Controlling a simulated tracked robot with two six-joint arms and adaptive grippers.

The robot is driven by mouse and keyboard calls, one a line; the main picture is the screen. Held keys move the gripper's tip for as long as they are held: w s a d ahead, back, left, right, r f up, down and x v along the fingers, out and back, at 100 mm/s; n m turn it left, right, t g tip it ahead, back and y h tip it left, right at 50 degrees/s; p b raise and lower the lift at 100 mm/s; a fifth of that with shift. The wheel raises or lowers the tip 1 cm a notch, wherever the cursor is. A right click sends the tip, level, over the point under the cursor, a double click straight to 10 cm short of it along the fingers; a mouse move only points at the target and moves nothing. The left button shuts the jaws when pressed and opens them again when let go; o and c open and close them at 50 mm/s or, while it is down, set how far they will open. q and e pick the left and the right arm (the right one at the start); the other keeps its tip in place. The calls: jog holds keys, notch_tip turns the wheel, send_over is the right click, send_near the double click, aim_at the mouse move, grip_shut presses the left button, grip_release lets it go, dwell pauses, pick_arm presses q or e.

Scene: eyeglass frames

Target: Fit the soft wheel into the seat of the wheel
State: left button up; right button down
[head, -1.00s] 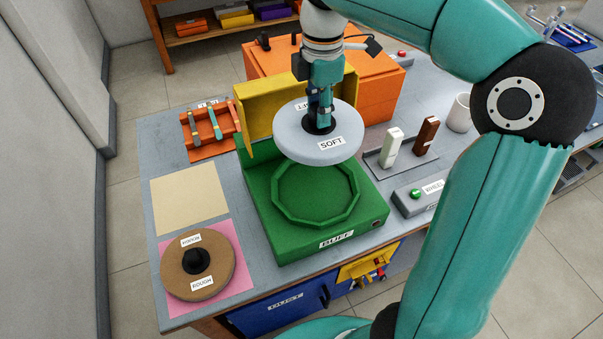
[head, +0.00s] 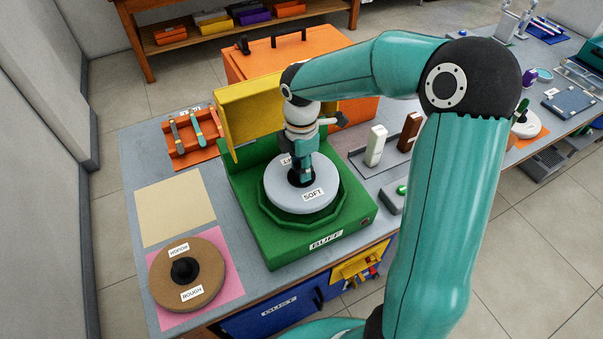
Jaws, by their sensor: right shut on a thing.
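The soft wheel (head: 312,203) is a pale grey-white disc with a black hub and a SOFT label. My right gripper (head: 301,177) is shut on its black hub from above. The wheel lies roughly level within the green ring-shaped seat (head: 281,219) of the green BUFF machine (head: 262,247). The green rim shows around its front and sides. The seat's floor is hidden under the wheel, and I cannot tell whether the wheel rests fully on it. My left gripper is not in view.
A brown ROUGH wheel (head: 214,270) lies on a pink mat (head: 166,319) at front left. A raised yellow cover (head: 249,112) and an orange box (head: 300,62) stand behind the seat. White (head: 375,146) and brown (head: 409,132) blocks stand at right. A beige mat (head: 175,208) is empty.

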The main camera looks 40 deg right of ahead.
notch_tip(320, 180, down, 3)
dwell(0.3)
jog(key=shift+f, duration=0.15)
jog(key=c, duration=0.8)
grip_release()
notch_tip(320, 180, up, 12)
jog(key=shift+r, duration=0.2)
jog(key=shift+r, duration=0.1)
